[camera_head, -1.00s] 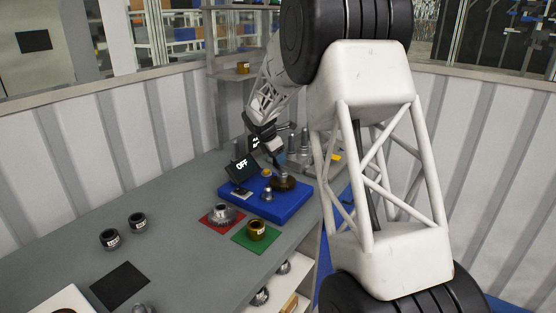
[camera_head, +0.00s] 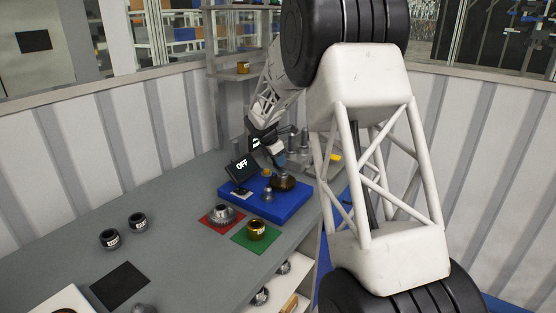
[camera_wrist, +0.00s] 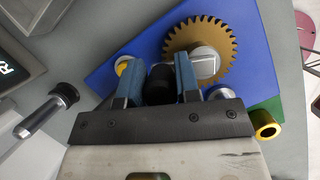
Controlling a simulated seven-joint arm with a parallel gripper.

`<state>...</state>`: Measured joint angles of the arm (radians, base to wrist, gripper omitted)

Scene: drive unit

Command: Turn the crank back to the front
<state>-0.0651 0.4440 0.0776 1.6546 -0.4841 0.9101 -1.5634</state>
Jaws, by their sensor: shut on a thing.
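My gripper (camera_wrist: 160,82) has its two blue fingers closed around a black knob (camera_wrist: 158,86), which looks like the crank's handle. A brown-gold gear (camera_wrist: 226,46) with a grey hub sits just right of the fingers on the blue base (camera_wrist: 105,57). In the head view, the gear (camera_head: 286,183) sits on the back right of the blue base (camera_head: 285,210), and my gripper (camera_head: 272,157) reaches down behind it. The crank cannot be made out there.
A display reading OFF (camera_head: 242,166) stands left of my gripper. A silver post (camera_head: 267,194) stands on the base. Silver posts (camera_head: 304,140) stand behind.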

